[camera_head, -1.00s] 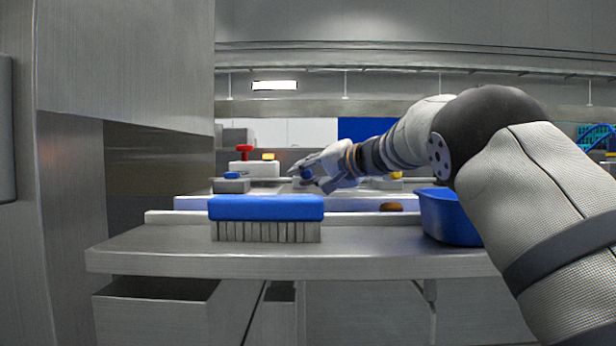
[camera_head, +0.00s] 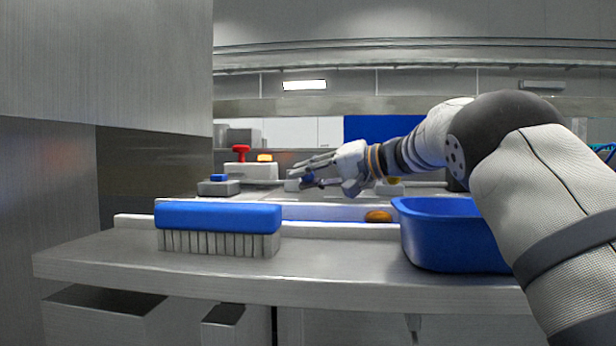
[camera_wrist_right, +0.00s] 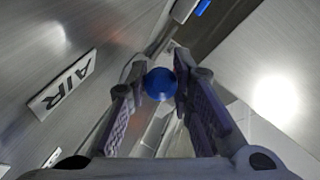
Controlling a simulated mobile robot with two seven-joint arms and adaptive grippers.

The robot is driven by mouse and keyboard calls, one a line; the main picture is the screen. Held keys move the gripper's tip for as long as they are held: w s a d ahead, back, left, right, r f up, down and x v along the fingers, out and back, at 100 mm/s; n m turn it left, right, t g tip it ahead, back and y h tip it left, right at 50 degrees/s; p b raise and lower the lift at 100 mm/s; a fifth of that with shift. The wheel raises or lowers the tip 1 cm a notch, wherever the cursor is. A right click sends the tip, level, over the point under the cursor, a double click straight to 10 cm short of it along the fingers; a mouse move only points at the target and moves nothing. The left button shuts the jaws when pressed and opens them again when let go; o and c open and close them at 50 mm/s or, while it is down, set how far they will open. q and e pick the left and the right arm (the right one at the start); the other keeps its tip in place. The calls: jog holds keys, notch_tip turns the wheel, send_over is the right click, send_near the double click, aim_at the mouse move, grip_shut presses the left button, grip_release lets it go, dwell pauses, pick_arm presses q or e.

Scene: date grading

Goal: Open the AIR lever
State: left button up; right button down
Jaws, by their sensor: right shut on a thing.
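My right gripper (camera_head: 308,172) reaches in from the right over the far side of the bench. In the right wrist view the gripper (camera_wrist_right: 158,82) has its two fingers on either side of a round blue knob (camera_wrist_right: 159,84), shut on it. The knob looks like the end of the AIR lever; the lever's stem is hidden. A white label reading AIR (camera_wrist_right: 62,86) is on the metal surface left of the fingers. In the head view the knob is a small dark blue spot between the fingertips. My left gripper is not in view.
A blue brush (camera_head: 218,217) lies on the steel bench (camera_head: 330,272), with a blue tub (camera_head: 455,240) to its right. A brown date (camera_head: 378,216) is beside the tub. A red knob (camera_head: 241,150) and an amber light (camera_head: 265,157) stand at the back left.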

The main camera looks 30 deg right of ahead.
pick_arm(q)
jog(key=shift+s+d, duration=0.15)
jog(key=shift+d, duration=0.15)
pick_arm(e)
jog(key=shift+d+f, duration=0.1)
jog(key=shift+f, duration=0.05)
jog(key=c, duration=1.7)
grip_release()
jog(key=shift+o, duration=0.2)
